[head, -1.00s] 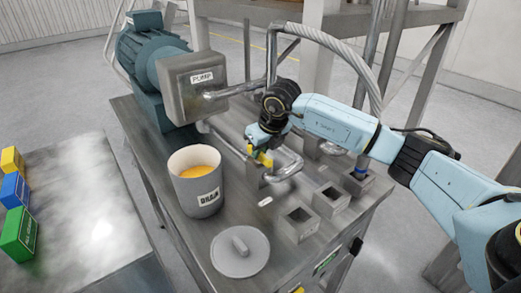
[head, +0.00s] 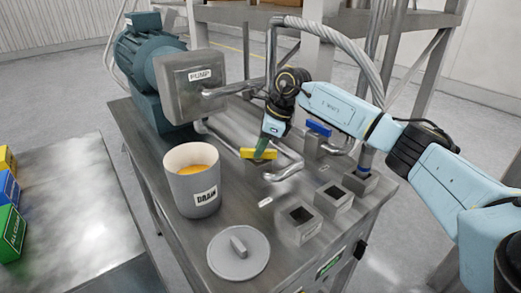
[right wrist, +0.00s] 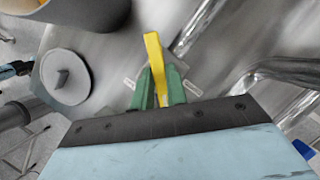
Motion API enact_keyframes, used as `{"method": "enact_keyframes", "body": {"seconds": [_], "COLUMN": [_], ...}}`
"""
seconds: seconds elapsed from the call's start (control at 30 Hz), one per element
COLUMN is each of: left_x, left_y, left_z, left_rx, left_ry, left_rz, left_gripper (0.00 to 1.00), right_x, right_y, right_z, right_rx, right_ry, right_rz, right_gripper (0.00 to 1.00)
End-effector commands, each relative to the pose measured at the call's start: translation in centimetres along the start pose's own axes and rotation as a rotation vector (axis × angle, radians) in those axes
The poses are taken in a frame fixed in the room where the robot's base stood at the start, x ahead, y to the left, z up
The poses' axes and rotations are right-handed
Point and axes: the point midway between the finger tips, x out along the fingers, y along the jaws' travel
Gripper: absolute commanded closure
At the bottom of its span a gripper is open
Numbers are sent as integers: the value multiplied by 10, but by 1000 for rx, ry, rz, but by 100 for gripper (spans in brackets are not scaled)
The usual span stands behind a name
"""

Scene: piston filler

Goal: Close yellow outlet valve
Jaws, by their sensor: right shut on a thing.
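The yellow outlet valve handle (head: 256,154) is a flat bar on a metal pipe (head: 285,172) to the right of the drain bucket (head: 193,192). In the head view it lies roughly left to right. My right gripper (head: 262,151) points down at it, with its green fingers on the bar. In the right wrist view, the yellow handle (right wrist: 154,52) stands between the two green fingers of the right gripper (right wrist: 159,82), which are shut on it. The valve body under the handle is mostly hidden. My left gripper does not show.
A blue valve handle (head: 319,128) sits just right of my right gripper. Square metal sockets (head: 298,222) and a round lid (head: 239,254) lie toward the bench front. The pump box (head: 202,83) stands behind. Coloured blocks (head: 10,232) are at far left.

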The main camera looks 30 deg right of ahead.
Motion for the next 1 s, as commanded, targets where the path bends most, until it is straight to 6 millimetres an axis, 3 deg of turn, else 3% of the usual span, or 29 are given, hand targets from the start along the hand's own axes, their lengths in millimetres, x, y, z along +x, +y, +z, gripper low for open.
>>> {"method": "enact_keyframes", "body": {"seconds": [0.6,1.0], "left_x": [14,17], "left_y": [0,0], "left_z": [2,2], "left_rx": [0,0], "left_ry": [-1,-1], "left_rz": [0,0], "left_gripper": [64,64], "right_x": [-1,0], "right_y": [-4,-5], "right_z": [2,2], "right_rx": [-501,-664], "right_ry": [-1,0], "right_rz": [205,272], "right_gripper": [100,100]}}
